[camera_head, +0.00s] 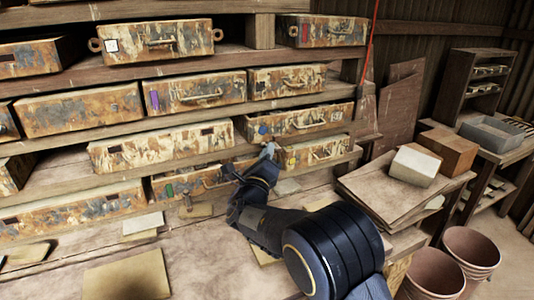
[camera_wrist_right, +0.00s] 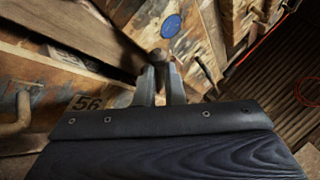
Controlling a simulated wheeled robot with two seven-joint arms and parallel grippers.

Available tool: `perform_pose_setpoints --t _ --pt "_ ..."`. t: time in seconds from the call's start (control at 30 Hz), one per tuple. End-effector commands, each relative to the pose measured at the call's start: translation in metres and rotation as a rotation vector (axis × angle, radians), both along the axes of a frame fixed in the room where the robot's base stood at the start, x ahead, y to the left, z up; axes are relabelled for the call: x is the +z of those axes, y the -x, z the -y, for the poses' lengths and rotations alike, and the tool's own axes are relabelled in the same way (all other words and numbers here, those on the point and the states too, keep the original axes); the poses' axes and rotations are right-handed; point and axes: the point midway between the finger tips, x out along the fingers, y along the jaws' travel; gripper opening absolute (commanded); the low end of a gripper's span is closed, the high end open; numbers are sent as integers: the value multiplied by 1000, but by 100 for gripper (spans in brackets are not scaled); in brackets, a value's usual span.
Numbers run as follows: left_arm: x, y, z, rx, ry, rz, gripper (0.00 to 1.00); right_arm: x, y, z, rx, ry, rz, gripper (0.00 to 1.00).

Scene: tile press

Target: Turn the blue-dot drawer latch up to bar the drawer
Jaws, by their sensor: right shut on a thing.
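The blue-dot drawer (camera_head: 310,118) is a rusty, worn front in the rack, with a blue dot (camera_head: 262,129) near its left end. The blue dot also shows in the right wrist view (camera_wrist_right: 171,24), just above the fingertips. My right gripper (camera_head: 268,151) is at the drawer's lower left edge. In the right wrist view my right gripper (camera_wrist_right: 161,72) is shut on a small round-ended piece, the drawer latch (camera_wrist_right: 159,55), below the blue dot. The fingers hide most of the latch, so its angle is hard to tell. My left gripper is not in view.
A yellow-marked drawer (camera_head: 318,151) lies just below, and a green-marked drawer (camera_head: 185,184) is lower left. A red cord (camera_head: 370,40) hangs right of the rack. Boxes (camera_head: 415,166) sit on a bench at right, above terracotta pots (camera_head: 470,248).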

Motion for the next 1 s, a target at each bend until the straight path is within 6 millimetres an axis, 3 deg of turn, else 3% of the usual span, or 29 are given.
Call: perform_pose_setpoints --t 0.13,0.4,0.77,0.8,0.93,1.0 --pt "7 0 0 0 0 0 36 6 0 0 1 -32 -13 0" --pt "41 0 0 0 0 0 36 20 -2 6 0 -302 -126 0" --pt "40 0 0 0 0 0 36 16 -3 6 1 -347 -142 0" --pt "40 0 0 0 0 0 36 16 -3 6 1 -347 -142 13" --pt "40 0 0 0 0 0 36 16 -3 6 1 -346 -143 30" --pt "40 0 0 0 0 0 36 16 -3 6 0 -345 -143 31"
